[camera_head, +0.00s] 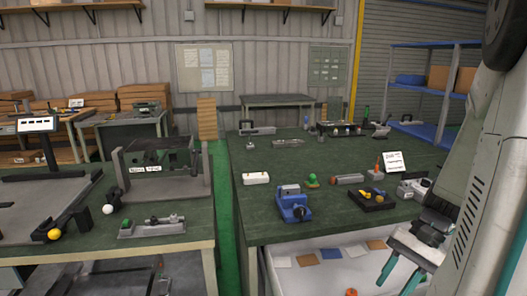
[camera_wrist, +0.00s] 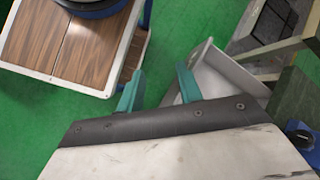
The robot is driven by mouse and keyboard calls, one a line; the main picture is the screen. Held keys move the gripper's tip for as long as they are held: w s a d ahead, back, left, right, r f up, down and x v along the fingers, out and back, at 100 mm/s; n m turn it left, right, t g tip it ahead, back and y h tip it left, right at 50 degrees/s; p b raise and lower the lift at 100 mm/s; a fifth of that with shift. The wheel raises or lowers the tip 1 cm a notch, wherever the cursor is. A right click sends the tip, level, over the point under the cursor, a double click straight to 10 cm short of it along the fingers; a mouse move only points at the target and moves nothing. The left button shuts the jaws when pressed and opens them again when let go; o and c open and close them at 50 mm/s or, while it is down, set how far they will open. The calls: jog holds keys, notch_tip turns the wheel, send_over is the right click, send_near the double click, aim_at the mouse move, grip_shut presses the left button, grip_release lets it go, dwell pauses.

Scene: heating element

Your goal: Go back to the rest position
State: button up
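My gripper (camera_head: 400,272) is at the lower right of the head view, beside the front right part of the green workbench (camera_head: 270,215). Its two teal fingers are spread apart with nothing between them. In the wrist view the fingers (camera_wrist: 158,90) point over the green floor, and the gap between them is empty. No object in the views shows clearly as the heating element.
Below is a white bin (camera_head: 325,280). A wood-topped surface (camera_wrist: 70,50) and green floor show in the wrist view.

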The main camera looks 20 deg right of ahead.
jog(key=a+r+n+t+h, duration=0.2)
jog(key=a+r+n+h, duration=0.5)
jog(key=a+r+n, duration=0.4)
jog(key=a+r, duration=0.2)
jog(key=a, duration=0.4)
jog(key=shift+w+a+r+h, duration=0.15)
jog(key=shift+a+r+h, duration=0.1)
jog(key=shift+r+h, duration=0.15)
jog(key=shift+d, duration=0.1)
